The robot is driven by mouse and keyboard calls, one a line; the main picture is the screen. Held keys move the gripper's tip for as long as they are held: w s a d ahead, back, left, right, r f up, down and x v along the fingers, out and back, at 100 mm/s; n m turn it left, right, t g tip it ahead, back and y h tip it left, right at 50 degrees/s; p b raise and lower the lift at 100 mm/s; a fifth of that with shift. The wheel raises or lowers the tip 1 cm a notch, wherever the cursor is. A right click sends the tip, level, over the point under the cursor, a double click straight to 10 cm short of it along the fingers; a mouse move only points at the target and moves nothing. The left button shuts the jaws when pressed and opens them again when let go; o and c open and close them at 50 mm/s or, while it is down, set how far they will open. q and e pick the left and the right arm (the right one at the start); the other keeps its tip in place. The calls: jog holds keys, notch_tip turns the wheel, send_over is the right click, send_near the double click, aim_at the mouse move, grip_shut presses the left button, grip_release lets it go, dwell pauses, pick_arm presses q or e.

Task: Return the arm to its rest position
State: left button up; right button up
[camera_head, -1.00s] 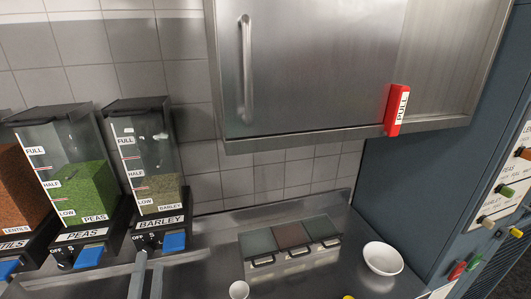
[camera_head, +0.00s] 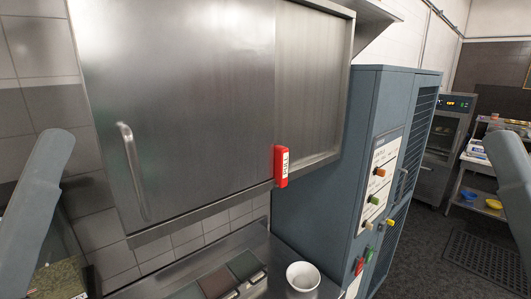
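In the head view, a grey link of my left arm rises at the left edge, and a grey link of my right arm shows at the right edge. Neither gripper is visible, so I cannot see whether they are open or shut or hold anything. No part of either arm that shows touches the cabinet or the bowl.
A steel wall cabinet (camera_head: 190,90) with a vertical handle (camera_head: 133,170) and a red PULL tab (camera_head: 281,166) fills the centre. A white bowl (camera_head: 303,278) stands on the steel counter below. A blue-grey machine (camera_head: 330,180) with coloured buttons stands right of it; dark floor (camera_head: 420,260) is open beyond.

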pick_arm(q)
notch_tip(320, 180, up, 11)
jog(key=p, duration=0.8)
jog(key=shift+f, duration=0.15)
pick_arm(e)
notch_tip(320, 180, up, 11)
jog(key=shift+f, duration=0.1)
